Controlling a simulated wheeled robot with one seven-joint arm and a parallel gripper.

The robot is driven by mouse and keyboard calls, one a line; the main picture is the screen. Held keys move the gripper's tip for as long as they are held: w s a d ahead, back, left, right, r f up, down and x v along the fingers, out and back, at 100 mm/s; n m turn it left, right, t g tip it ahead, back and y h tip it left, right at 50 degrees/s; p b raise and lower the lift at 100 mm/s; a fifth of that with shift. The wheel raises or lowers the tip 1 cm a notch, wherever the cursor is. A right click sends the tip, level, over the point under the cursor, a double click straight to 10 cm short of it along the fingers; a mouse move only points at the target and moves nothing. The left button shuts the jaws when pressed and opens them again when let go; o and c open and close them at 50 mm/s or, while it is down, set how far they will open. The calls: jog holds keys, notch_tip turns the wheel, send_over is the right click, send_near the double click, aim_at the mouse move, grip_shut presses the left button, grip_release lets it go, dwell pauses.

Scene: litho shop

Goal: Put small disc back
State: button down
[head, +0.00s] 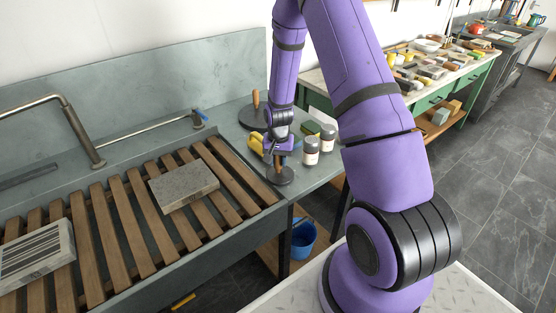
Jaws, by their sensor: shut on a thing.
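The small dark disc (280,177) has a short wooden handle standing up from its middle. It is on or just above the grey counter at the right end of the sink; I cannot tell whether it touches. My gripper (281,158) points down over it and is shut on its handle, hiding the top of the handle. A larger dark disc (243,120) with an upright wooden handle (256,100) lies farther back on the same counter, partly hidden by my arm.
A yellow object (256,142) and a green-and-yellow sponge (311,128) are close by. A grey stone slab (184,186) lies on the wooden slats. A blue bucket (302,239) stands below.

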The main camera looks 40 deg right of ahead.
jog(key=c, duration=0.8)
grip_release()
jog(key=shift+f, duration=0.1)
